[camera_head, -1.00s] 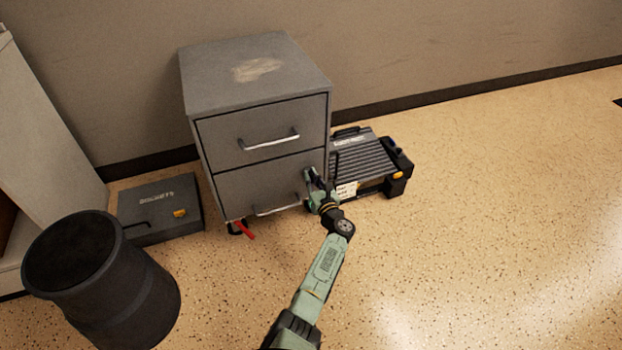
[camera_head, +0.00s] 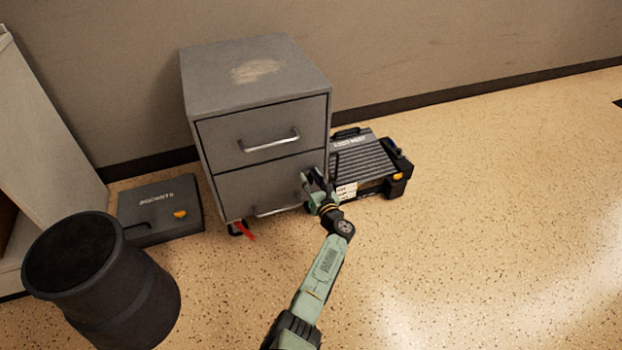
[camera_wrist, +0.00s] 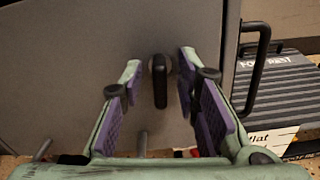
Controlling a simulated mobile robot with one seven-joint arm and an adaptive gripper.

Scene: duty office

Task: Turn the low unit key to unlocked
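The low unit is a grey two-drawer cabinet (camera_head: 258,100) against the wall. Its key (camera_wrist: 160,82) shows in the wrist view as a dark upright piece on the lower drawer front, with its long side vertical. My gripper (camera_wrist: 158,85) is open around the key, one purple-padded finger on each side, with gaps between the pads and the key. In the head view my gripper (camera_head: 314,182) is at the right side of the lower drawer front and hides the key. The lower drawer handle (camera_head: 277,210) is just left of it.
A ridged footrest (camera_head: 372,160) with a dark handle stands close to the right of the cabinet. A flat grey case (camera_head: 160,208) lies to the left, and a dark bin (camera_head: 100,275) stands front left. A red tag (camera_head: 245,231) is under the cabinet. The floor at right is clear.

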